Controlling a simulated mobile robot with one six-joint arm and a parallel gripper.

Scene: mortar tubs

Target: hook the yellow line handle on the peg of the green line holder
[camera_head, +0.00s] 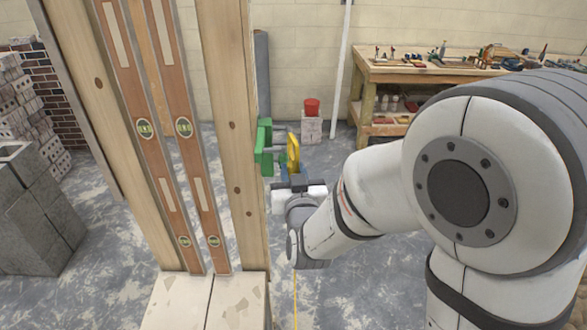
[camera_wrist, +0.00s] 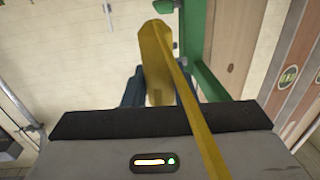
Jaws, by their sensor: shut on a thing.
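The yellow line handle (camera_head: 293,152) is held in my gripper (camera_head: 293,175), close to the right side of the green line holder (camera_head: 262,147). In the wrist view the yellow handle (camera_wrist: 156,55) stands up between the two dark fingers of my gripper (camera_wrist: 158,88), and a yellow strip runs from it down across the gripper body. The green holder (camera_wrist: 197,45) is just to the right of the handle there, with a green peg end (camera_wrist: 163,6) at the top edge. Whether handle and peg touch cannot be told.
The green holder is on the side of a wooden post (camera_head: 232,130). Two long spirit levels (camera_head: 184,128) lean left of it. A workbench (camera_head: 430,72) with tools and a red bucket (camera_head: 312,107) on a block stand behind. Grey blocks (camera_head: 38,215) are at left.

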